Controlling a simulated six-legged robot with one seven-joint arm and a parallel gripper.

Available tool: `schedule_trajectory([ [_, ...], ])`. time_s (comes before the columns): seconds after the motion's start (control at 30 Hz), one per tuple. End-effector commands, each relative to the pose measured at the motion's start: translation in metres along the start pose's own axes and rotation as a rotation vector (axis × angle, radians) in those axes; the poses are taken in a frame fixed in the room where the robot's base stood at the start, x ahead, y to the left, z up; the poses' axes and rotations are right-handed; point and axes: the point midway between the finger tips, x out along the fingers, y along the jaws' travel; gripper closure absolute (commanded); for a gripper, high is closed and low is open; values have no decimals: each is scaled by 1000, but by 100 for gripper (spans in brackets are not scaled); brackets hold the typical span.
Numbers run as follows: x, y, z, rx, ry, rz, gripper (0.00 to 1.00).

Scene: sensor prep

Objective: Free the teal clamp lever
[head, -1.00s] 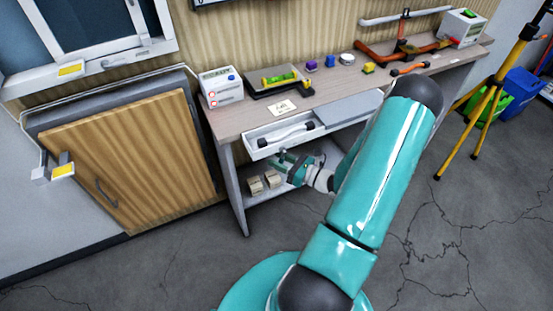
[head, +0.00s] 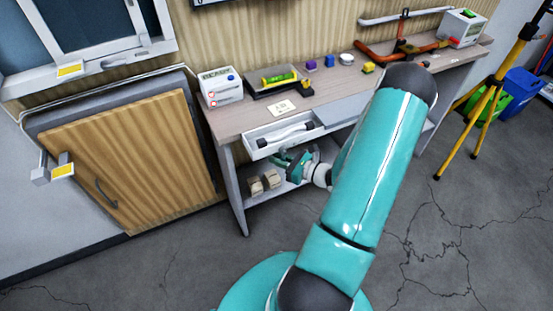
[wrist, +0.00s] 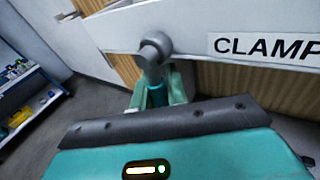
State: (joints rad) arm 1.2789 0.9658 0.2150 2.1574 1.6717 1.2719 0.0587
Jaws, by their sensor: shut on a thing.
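In the wrist view the clamp shows as a grey rounded pivot (wrist: 155,47) on a white panel (wrist: 195,22) with a label reading "CLAMP" (wrist: 265,45). The teal lever (wrist: 157,95) hangs below the pivot, between the fingers of my gripper (wrist: 160,90). My gripper is shut on the lever. The lever's lower end is hidden behind the gripper body. In the head view my gripper (head: 291,160) is just below the front of the open drawer (head: 278,143); the lever is too small to make out there.
The drawer holds a white bar with dark ends (head: 285,133). Small wooden blocks (head: 263,182) sit on the shelf below. A readout box (head: 220,87) and a level (head: 279,78) are on the bench (head: 240,119).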

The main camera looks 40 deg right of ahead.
Motion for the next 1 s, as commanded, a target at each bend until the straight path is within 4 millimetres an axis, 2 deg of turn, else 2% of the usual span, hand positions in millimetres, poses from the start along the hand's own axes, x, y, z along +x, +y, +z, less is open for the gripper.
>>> schedule_trajectory([
  [0.1,-1,-2,0,-56,37,-8,100],
  [0.37,-2,-3,-1,-61,41,-10,100],
  [0.4,-2,-3,-1,-61,40,-10,81],
  [0.5,-2,-3,-1,-61,40,-10,63],
  [0.83,-4,-3,-1,-60,40,-10,63],
  [1.0,-23,-4,0,-61,40,-12,63],
])
